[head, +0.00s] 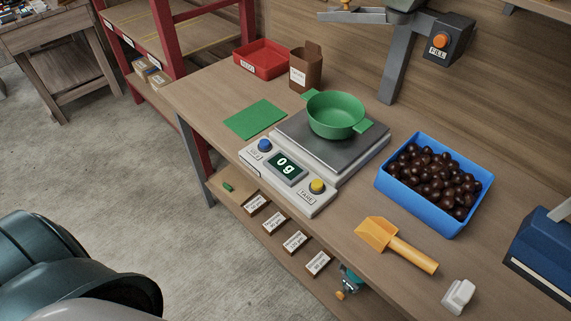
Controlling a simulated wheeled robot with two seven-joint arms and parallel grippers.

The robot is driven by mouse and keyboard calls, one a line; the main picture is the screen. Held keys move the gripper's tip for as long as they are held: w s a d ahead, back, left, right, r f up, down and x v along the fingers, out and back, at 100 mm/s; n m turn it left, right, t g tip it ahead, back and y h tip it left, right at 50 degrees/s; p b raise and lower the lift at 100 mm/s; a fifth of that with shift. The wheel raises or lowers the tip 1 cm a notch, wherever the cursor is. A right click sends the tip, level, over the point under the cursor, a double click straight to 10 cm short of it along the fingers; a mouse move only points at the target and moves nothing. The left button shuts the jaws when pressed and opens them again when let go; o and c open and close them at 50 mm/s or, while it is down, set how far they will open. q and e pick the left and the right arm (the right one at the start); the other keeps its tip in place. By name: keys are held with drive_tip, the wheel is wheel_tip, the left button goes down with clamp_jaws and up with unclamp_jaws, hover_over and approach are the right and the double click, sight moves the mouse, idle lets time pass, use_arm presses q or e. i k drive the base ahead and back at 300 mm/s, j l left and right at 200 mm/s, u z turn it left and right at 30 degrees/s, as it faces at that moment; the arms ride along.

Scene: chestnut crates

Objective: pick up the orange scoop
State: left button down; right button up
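The orange scoop (396,246) lies on the wooden workbench near its front edge. Its broad bowl points to the upper left and its handle to the lower right. It lies in front of the blue crate (418,210) of chestnuts, apart from it, and nothing covers it. Neither of my grippers shows in the head view.
A scale (285,176) with a green pot (337,117) stands left of the crate. A small white object (459,296) sits right of the scoop's handle. A blue machine (543,247) stands at the right edge. A grey post (398,70) rises behind.

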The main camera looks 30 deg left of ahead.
sight(379, 233)
drive_tip(key=i+j, duration=0.15)
drive_tip(key=j, duration=0.2)
drive_tip(key=i+j, duration=0.2)
drive_tip(key=j, duration=0.15)
drive_tip(key=i+j, duration=0.15)
drive_tip(key=j, duration=0.2)
drive_tip(key=i+j, duration=0.35)
drive_tip(key=j, duration=0.3)
drive_tip(key=j+z, duration=0.1)
drive_tip(key=z, duration=1.7)
